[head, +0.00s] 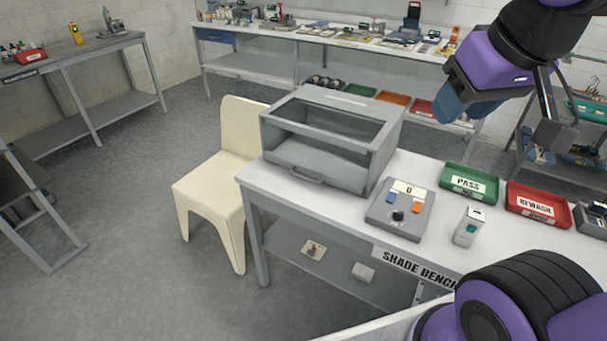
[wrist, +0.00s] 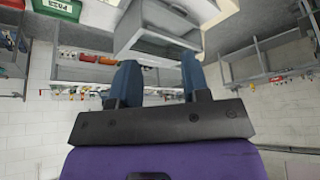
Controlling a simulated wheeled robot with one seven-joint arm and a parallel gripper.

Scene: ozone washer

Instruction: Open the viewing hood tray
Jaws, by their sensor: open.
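The viewing hood (head: 385,150) is a grey box with a glass top, standing at the left end of the shade bench (head: 258,183). Its tray (head: 285,158) is at the base of the front, with a handle (head: 307,176) on its front edge; the tray looks pushed in. My gripper (head: 500,125) is up in the air to the right of the hood, above the bench and apart from everything. In the wrist view my gripper (wrist: 158,80) has its two blue fingers spread with nothing between them. The hood (wrist: 150,32) shows beyond the fingertips there.
A control box (head: 400,210), a small white device (head: 468,227), a green PASS tray (head: 470,181) and a red REWASH tray (head: 538,205) are on the bench right of the hood. A cream chair (head: 215,190) stands close to the bench's left end.

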